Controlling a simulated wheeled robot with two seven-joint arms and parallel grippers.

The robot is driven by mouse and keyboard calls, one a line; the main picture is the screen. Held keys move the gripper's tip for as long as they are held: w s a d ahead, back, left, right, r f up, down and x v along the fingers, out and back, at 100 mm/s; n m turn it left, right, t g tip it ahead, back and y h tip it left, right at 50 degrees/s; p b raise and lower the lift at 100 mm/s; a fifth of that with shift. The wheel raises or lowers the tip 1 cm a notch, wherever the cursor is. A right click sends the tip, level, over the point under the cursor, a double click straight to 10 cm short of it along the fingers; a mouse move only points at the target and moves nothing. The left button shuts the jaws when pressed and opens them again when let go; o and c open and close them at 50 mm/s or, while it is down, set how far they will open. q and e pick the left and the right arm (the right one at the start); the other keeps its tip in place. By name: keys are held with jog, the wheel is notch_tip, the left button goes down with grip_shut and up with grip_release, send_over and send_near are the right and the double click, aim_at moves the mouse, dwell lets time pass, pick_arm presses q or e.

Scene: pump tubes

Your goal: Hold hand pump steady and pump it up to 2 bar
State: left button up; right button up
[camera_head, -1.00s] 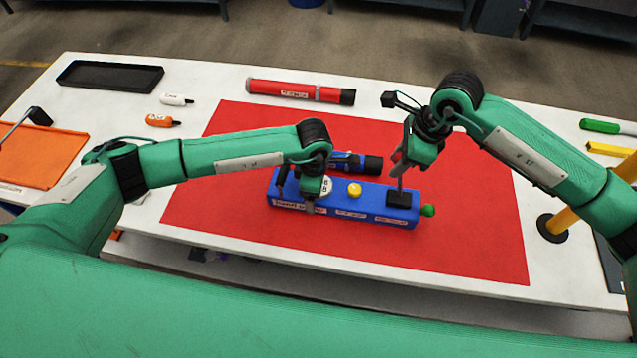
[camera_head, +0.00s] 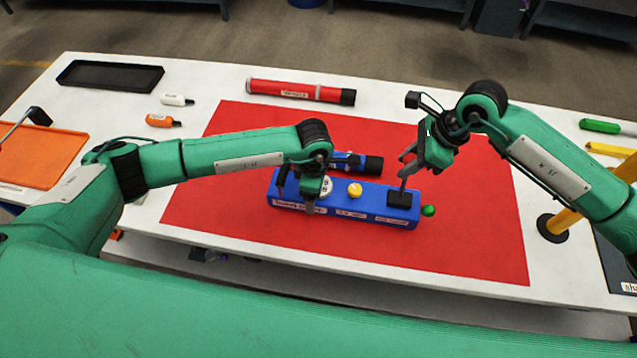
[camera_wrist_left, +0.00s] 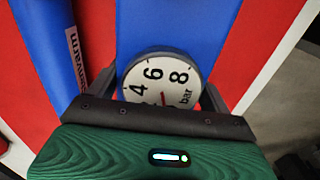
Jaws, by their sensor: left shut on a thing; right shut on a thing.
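The hand pump is a long blue block (camera_head: 345,206) lying on the red mat, with a round white gauge (camera_head: 326,186), a yellow knob, a green knob at its right end and a black handle post (camera_head: 403,187). My left gripper (camera_head: 310,200) is shut on the pump near the gauge. In the left wrist view the gauge (camera_wrist_left: 158,82) sits between my fingers; 4, 6, 8 and "bar" show. Part of a red needle shows, but the lower dial is hidden, so its reading is unclear. My right gripper (camera_head: 406,168) is shut on the pump's handle above the black base.
A blue tube (camera_head: 350,162) with a dark end lies just behind the pump, partly hidden by my left arm. A red tube (camera_head: 300,92) lies at the mat's back edge. A black tray (camera_head: 110,76), small bottles and an orange tray (camera_head: 42,155) are left; a yellow post stands right.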

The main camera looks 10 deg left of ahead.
jog(key=shift+s+d+f+y, duration=0.1)
jog(key=shift+d+f+y, duration=0.05)
jog(key=shift+d+y, duration=0.7)
jog(key=shift+d, duration=0.15)
jog(key=shift+d+f+y, duration=0.1)
jog(key=shift+d+y, duration=0.55)
jog(key=shift+d, duration=0.25)
jog(key=shift+d+f+y, duration=0.2)
jog(key=shift+d+y, duration=0.6)
jog(key=shift+d, duration=0.1)
